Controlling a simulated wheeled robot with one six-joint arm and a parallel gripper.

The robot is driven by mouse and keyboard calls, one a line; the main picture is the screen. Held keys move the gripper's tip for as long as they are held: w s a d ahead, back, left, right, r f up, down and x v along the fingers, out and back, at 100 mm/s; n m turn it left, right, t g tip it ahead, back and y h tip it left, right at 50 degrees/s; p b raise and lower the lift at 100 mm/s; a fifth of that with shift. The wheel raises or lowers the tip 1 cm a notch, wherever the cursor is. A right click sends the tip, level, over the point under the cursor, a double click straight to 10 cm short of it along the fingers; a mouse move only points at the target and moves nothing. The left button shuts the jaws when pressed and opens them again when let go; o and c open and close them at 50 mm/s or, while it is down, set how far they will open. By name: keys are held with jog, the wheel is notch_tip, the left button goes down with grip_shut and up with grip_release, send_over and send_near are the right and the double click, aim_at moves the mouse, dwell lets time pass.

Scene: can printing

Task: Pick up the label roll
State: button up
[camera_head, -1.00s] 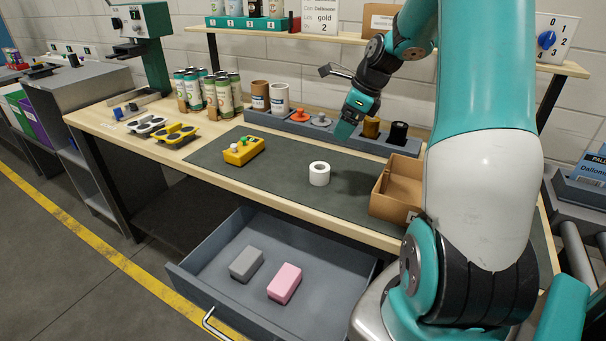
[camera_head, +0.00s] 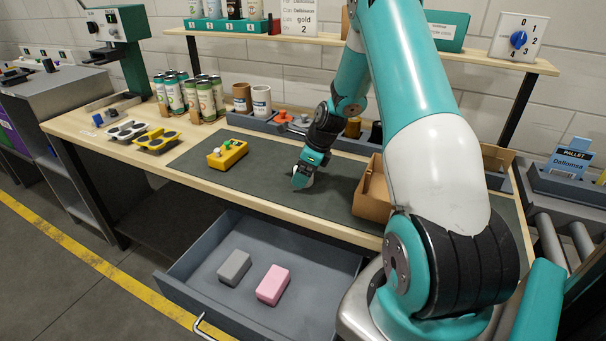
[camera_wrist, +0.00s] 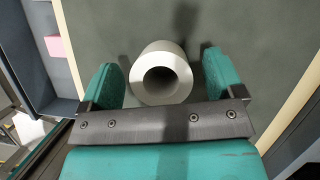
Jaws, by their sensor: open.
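The white label roll (camera_wrist: 160,73) stands on the dark mat (camera_wrist: 235,25) in the wrist view, its open core facing the camera. My gripper (camera_wrist: 161,78) is open, with one teal finger to the left of the roll and one to the right. Small gaps show between the fingers and the roll. In the head view my gripper (camera_head: 302,180) is low over the mat, and it hides the roll there.
An open cardboard box (camera_head: 373,196) stands just right of my gripper. A yellow fixture (camera_head: 227,155) sits to the left on the mat. Cans (camera_head: 190,95) and a grey tray with ink pots stand behind. An open drawer (camera_head: 200,285) below holds a grey and a pink block (camera_head: 273,285).

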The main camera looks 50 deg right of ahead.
jog(key=shift+w+f, duration=0.15)
jog(key=shift+f, duration=0.1)
jog(key=c, duration=1)
jog(key=shift+r, duration=0.1)
